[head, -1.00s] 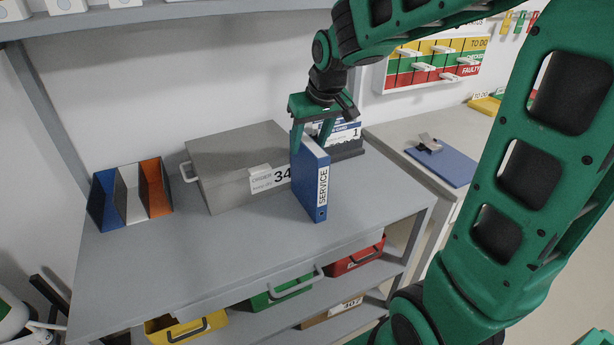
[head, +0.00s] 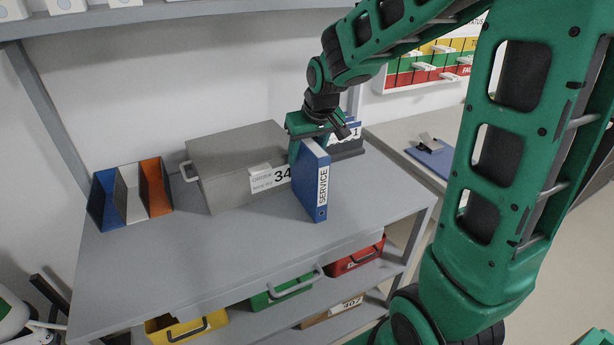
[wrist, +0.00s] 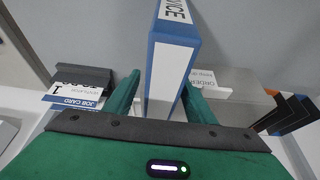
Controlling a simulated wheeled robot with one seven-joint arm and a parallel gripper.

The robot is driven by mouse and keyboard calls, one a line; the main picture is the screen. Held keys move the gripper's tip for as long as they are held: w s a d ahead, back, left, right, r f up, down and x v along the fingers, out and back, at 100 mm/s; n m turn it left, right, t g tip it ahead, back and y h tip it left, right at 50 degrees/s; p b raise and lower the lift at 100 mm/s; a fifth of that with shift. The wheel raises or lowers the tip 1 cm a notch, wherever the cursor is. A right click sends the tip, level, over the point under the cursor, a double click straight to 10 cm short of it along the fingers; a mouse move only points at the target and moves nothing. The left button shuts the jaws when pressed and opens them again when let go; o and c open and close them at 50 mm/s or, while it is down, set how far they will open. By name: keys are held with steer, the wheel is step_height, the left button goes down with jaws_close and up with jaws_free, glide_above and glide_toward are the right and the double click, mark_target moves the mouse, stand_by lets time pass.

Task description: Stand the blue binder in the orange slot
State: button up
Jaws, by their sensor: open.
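The blue binder (head: 313,187), labelled SERVICE, stands upright on the grey bench top beside the grey box. My green gripper (head: 307,150) is low behind the binder's top in the head view, partly hidden by it. In the wrist view my gripper (wrist: 158,98) is open, with one finger on each side of the binder (wrist: 172,65) and a gap beside the fingers. The orange slot (head: 156,188) is the right compartment of a blue, white and orange rack at the bench's left; the parts of it that I see look empty. The rack also shows in the wrist view (wrist: 285,115).
A grey box (head: 235,165) marked 34 stands between the rack and the binder. A dark job-card holder (head: 347,150) stands behind the binder. Yellow, green and red bins (head: 283,290) sit below. The front of the bench top is clear.

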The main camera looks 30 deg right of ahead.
steer(key=shift+f, duration=0.2)
steer(key=shift+c, duration=0.6)
jaws_close()
stand_by(1.0)
